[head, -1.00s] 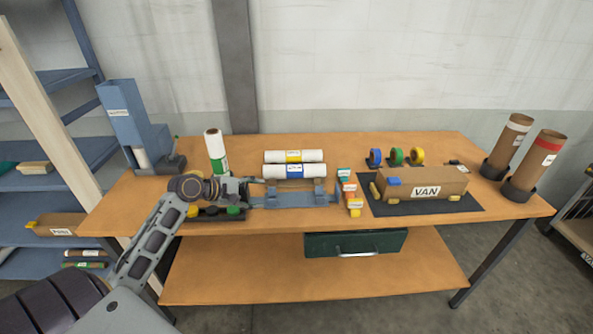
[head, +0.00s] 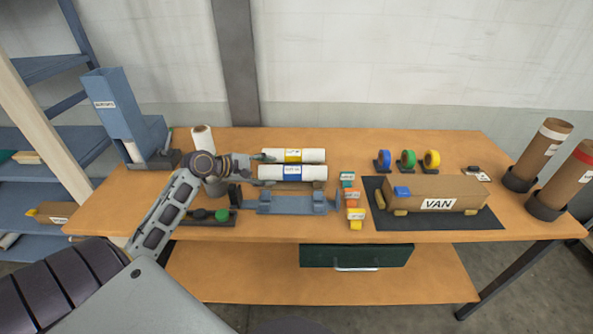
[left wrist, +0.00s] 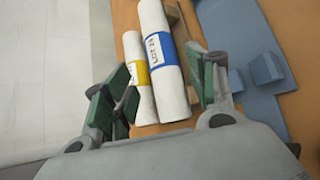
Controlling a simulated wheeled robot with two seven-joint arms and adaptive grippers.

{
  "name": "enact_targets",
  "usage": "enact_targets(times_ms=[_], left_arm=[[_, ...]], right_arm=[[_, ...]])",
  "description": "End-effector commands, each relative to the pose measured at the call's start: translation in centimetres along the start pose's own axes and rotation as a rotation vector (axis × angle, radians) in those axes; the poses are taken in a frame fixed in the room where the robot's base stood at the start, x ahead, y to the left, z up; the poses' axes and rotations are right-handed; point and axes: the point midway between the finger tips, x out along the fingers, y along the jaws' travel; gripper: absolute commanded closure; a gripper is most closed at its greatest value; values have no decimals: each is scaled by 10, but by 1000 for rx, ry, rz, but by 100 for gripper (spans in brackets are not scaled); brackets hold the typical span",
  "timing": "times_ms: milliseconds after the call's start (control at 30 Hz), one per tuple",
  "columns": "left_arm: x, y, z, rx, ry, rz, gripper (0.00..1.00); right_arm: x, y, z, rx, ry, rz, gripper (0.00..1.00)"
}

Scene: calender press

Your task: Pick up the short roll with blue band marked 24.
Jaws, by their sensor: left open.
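A white roll with a blue band (head: 292,173) lies on its side on the bench. Its label shows in the left wrist view (left wrist: 156,46) but is hard to read fully. A white roll with a yellow band (head: 305,155) lies parallel just behind it, and also shows in the left wrist view (left wrist: 137,75). My left gripper (head: 262,158) is open and empty at the left ends of the two rolls. In the left wrist view its green-padded fingers (left wrist: 163,92) stand apart, with the near ends of the rolls between them. My right gripper is not in view.
A blue cradle (head: 290,203) lies in front of the rolls. An upright white roll (head: 202,140) and a blue dispenser (head: 118,115) stand at the left. Small coloured blocks (head: 353,205) and a brown VAN box (head: 437,193) are to the right.

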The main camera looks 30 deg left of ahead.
Motion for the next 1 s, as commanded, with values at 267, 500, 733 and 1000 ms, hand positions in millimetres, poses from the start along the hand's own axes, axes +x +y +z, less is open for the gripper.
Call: enact_targets(times_ms=[267, 500, 733, 1000], left_arm=[[0, 0, 0, 0, 0, 0, 43], [5, 0, 0, 0, 0, 0, 43], [26, 0, 0, 0, -1, 0, 43], [54, 1, 0, 0, 0, 0, 43]], right_arm=[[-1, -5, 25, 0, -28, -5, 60], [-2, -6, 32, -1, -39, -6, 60], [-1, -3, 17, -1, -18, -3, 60], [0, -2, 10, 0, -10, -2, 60]])
